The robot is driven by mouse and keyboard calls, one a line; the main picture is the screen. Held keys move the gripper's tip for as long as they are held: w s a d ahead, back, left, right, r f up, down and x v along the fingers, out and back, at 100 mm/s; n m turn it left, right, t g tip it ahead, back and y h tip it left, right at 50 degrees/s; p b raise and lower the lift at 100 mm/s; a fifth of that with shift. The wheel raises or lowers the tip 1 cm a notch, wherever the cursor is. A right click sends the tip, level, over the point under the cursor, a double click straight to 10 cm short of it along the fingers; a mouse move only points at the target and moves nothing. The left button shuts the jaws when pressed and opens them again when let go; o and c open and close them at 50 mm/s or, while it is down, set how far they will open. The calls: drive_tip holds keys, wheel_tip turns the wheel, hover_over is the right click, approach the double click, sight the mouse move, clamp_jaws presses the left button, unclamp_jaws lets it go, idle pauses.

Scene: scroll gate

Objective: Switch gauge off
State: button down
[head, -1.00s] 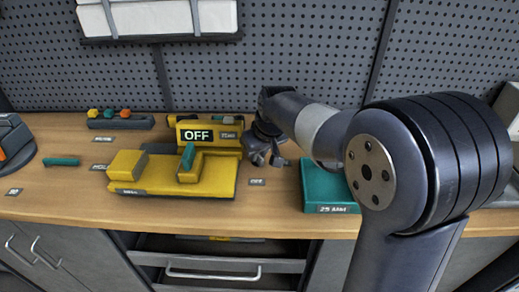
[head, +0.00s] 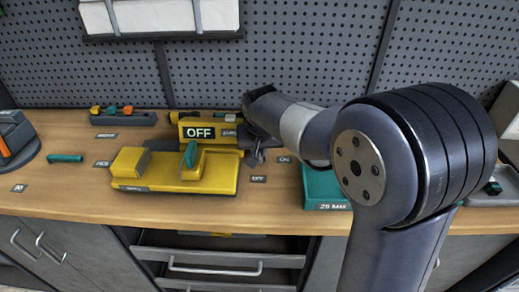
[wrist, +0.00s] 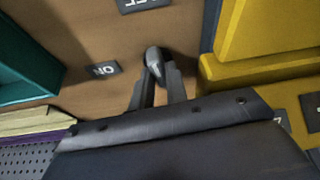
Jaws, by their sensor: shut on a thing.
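The yellow gauge unit (head: 210,132) stands at the back of the bench, and its display (head: 199,133) reads OFF. My gripper (head: 256,156) is low at the unit's right side, partly hidden by my arm in the head view. In the wrist view my gripper (wrist: 158,82) is shut on a small grey lever (wrist: 153,58) with a rounded end. An ON label (wrist: 104,69) lies to the left of the lever. An OFF label (wrist: 142,3) lies at the top edge; it also shows in the head view (head: 258,179). The lever's base is hidden.
A yellow block fixture (head: 180,186) with a teal piece (head: 190,154) sits in front of the unit. A teal box (head: 323,190) stands to the right. A dark rack (head: 124,119) with coloured knobs is at the back left. A drawer (head: 220,265) hangs open below.

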drive_tip(key=c, duration=1.4)
unclamp_jaws()
drive_tip(key=v, duration=1)
drive_tip(key=shift+r+p, duration=0.3)
drive_tip(key=shift+r, duration=0.1)
drive_tip(key=shift+s, duration=0.1)
drive_tip(key=x, duration=1.1)
drive_tip(key=shift+s+f+b, duration=0.1)
drive_tip(key=shift+f+b, duration=0.05)
drive_tip(key=shift+b, duration=0.15)
drive_tip(key=shift+n, duration=0.3)
